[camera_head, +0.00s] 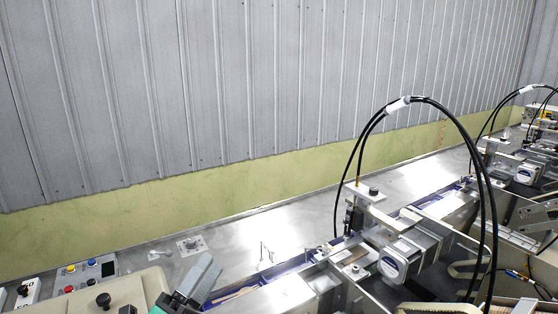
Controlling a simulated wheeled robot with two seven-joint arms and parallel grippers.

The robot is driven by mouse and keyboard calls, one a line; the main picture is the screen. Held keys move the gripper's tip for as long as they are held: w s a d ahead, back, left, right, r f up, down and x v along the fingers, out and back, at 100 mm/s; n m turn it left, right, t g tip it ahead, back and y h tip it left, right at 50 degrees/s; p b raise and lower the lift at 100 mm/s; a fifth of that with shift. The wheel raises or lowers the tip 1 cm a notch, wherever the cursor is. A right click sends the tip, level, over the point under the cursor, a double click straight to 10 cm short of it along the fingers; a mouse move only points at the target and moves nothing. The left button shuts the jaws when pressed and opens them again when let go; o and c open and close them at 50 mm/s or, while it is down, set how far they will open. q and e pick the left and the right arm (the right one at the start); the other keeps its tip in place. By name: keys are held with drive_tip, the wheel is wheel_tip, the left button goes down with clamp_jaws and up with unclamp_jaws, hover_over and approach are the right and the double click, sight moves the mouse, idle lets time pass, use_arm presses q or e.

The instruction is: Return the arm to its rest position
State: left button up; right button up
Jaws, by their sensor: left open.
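My left gripper (204,264) shows at the bottom, left of centre. Its two grey fingers point up and to the right, with a green part at their base. The fingers look open, and I see nothing held between them. They are just left of a blue-lined trough with some thin wooden sticks (236,294) in it. Most of my left arm is below the picture edge. My right gripper is not in view.
A stick wrapping machine (395,262) with looping black cables stands at right, with similar units behind it. A control panel (88,272) with coloured buttons is at lower left. A corrugated grey wall (240,80) closes off the back. The metal tabletop (265,228) has bare room.

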use_arm(q)
drive_tip(key=s+a+f+n+g+y, duration=0.1)
drive_tip(key=a+f+n+g+y, duration=0.3)
drive_tip(key=f+n+y, duration=0.45)
drive_tip(key=s+a+f+n+g+y, duration=0.1)
drive_tip(key=s+a+f+n+y, duration=0.1)
drive_tip(key=a+f+n+y, duration=0.6)
drive_tip(key=s+d+f+n+g+h, duration=0.2)
drive_tip(key=s+f+n+g+h, duration=0.2)
drive_tip(key=s+f+n+g, duration=1.1)
drive_tip(key=s+f+m+t, duration=0.1)
drive_tip(key=s+f+m, duration=0.2)
drive_tip(key=f, duration=1.4)
drive_tip(key=s+f+m+t, duration=0.1)
drive_tip(key=s+f+m, duration=0.15)
drive_tip(key=f, duration=1.45)
drive_tip(key=s+a+f, duration=0.1)
drive_tip(key=s+f, duration=0.8)
drive_tip(key=f, duration=0.1)
drive_tip(key=s+a+f+m+g, duration=0.1)
drive_tip(key=s+a+f, duration=0.1)
drive_tip(key=s+f, duration=0.7)
drive_tip(key=shift+s+a+f, duration=0.25)
drive_tip(key=shift+f, duration=0.1)
